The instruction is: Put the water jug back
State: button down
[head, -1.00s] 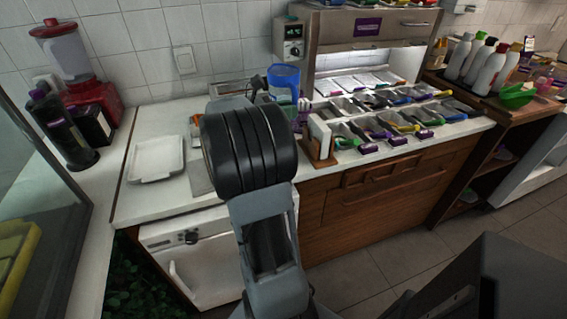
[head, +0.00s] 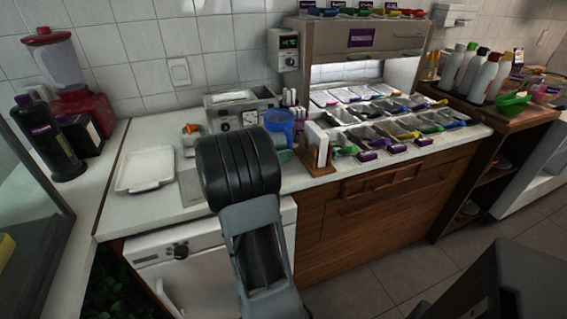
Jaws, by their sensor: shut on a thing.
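The blue water jug (head: 281,123) is upright at the back of the white counter (head: 133,137), in front of the tiled wall. It stands between a steel appliance (head: 228,118) on its left and a holder with white cards (head: 316,145) on its right. My arm's large black joint covers the area just left of and below the jug. My gripper is hidden behind my own arm, so its hold on the jug does not show. I cannot tell whether the jug's base touches the counter.
A white tray (head: 145,171) lies at the counter's left, with a red blender (head: 72,88) and a dark bottle (head: 48,140) beyond. Topping containers (head: 385,130) fill the right side. A greenish item (head: 284,156) sits just below the jug.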

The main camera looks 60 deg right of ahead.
jog(key=shift+f, duration=1.5)
jog(key=shift+f+b, duration=0.15)
jog(key=shift+b, duration=0.15)
